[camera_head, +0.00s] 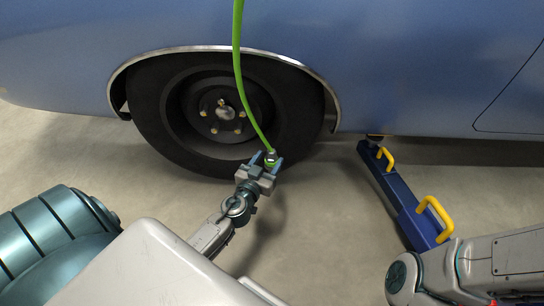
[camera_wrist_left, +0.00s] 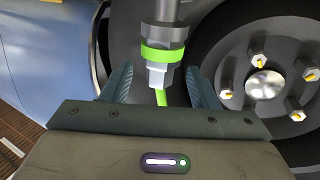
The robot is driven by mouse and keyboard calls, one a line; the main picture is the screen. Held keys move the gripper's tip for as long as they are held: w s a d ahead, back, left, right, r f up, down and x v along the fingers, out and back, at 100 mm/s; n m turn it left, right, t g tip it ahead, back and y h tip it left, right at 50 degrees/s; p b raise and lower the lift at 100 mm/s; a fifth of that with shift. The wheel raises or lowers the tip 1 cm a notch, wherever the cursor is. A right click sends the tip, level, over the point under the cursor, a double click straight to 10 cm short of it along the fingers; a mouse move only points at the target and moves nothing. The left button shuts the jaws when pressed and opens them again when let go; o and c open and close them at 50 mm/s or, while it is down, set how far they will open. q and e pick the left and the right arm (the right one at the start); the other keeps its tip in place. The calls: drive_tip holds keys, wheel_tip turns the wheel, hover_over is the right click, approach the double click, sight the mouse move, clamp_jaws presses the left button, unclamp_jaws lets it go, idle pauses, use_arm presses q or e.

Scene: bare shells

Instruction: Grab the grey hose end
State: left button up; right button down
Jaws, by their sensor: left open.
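The grey hose end (camera_head: 270,155) hangs at the bottom of a green hose (camera_head: 238,70) in front of the car wheel. In the left wrist view the hose end (camera_wrist_left: 164,44) is a grey metal fitting with a bright green ring and a paler tip. My left gripper (camera_head: 265,161) is open, with its fingers on either side of the fitting. In the left wrist view the left gripper (camera_wrist_left: 160,88) shows a gap between each finger and the fitting's tip. My right arm comes in at the lower right; its gripper is out of view.
A blue car (camera_head: 420,70) fills the back, with a dark wheel (camera_head: 170,110) behind the hose end. Grey floor (camera_head: 320,230) is clear between.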

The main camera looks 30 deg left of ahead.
sight(274, 150)
use_arm(q)
drive_tip(key=w, duration=0.2)
drive_tip(key=w+p, duration=0.1)
drive_tip(key=shift+w+a+r, duration=0.3)
drive_tip(key=shift+w+r, duration=0.05)
drive_tip(key=shift+w, duration=0.05)
drive_tip(key=shift+w+a+f, duration=0.1)
drive_tip(key=shift+w, duration=0.4)
clamp_jaws()
